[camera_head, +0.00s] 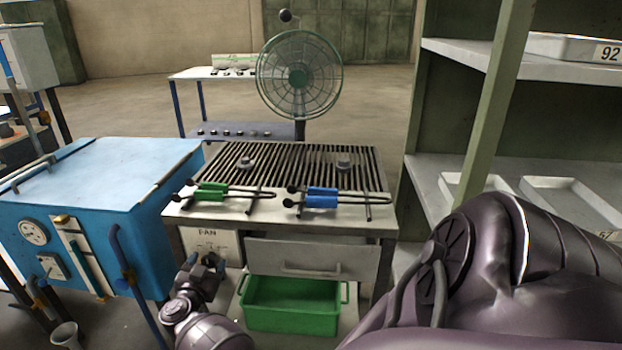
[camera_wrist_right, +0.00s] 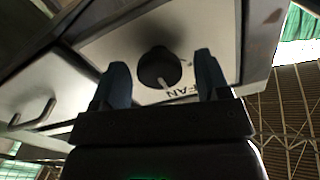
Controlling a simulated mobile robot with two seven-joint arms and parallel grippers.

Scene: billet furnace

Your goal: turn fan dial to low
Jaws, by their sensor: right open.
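The fan dial (camera_wrist_right: 157,68) is a round black knob with a pale pointer mark. It sits on a light panel (camera_wrist_right: 205,30) lettered FAN, which looks upside down in the right wrist view; the pointer mark faces the lettering. In the head view the FAN panel (camera_head: 208,240) is on the front left of the grill table, and the dial is not visible there. My right gripper (camera_head: 207,262) is in front of this panel. Its two dark fingers (camera_wrist_right: 163,82) are open, one on each side of the dial in the picture; I cannot tell if they touch it. My left gripper is out of view.
A round fan (camera_head: 299,76) stands behind the grill (camera_head: 290,165). A drawer (camera_head: 310,258) and green bin (camera_head: 292,306) are right of the panel. A blue cabinet (camera_head: 110,170) stands close left.

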